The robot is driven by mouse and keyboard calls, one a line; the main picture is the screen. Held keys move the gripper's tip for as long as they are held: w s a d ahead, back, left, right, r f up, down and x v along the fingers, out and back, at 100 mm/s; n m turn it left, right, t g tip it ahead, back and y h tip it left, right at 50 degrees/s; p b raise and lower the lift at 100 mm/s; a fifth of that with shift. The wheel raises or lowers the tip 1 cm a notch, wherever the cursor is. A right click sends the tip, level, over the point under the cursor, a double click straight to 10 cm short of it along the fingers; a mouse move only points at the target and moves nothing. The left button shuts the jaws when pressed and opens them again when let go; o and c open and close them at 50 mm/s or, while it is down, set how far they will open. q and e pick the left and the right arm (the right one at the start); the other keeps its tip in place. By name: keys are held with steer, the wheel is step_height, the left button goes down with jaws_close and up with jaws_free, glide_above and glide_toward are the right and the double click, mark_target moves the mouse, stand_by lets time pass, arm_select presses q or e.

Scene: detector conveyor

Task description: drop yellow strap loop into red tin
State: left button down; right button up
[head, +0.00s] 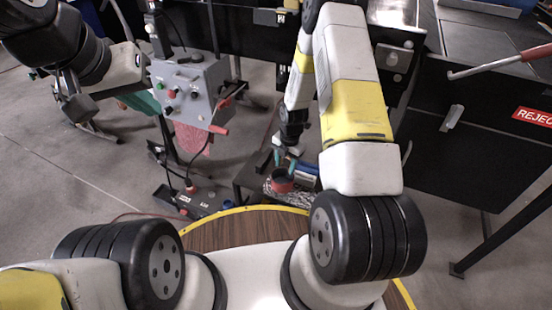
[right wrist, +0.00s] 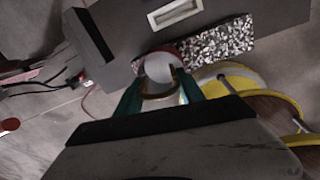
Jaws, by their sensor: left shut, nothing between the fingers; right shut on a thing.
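The red tin (head: 283,187) stands low on a dark shelf past my right forearm in the head view. In the right wrist view the red tin (right wrist: 164,50) shows from above, with a pale inside. My right gripper (right wrist: 160,92), with teal fingers, is shut on the yellow strap loop (right wrist: 160,97), which looks brownish here. The loop overlaps the near side of the tin's opening; its height above the rim is unclear. In the head view my right gripper (head: 286,160) is just above the tin. My left gripper (head: 88,118) is shut and empty at the far left.
A speckled black-and-white patch (right wrist: 218,43) lies beside the tin. A grey control box (head: 188,90) with buttons stands left of the tin. A black cabinet with a red REJECT label (head: 533,116) fills the right. A red-handled hook (head: 500,62) sticks out there.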

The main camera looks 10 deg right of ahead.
steer(key=o, duration=1.4)
steer(key=r, duration=0.7)
steer(key=shift+s+d+r, duration=0.25)
steer(key=shift+r, duration=0.15)
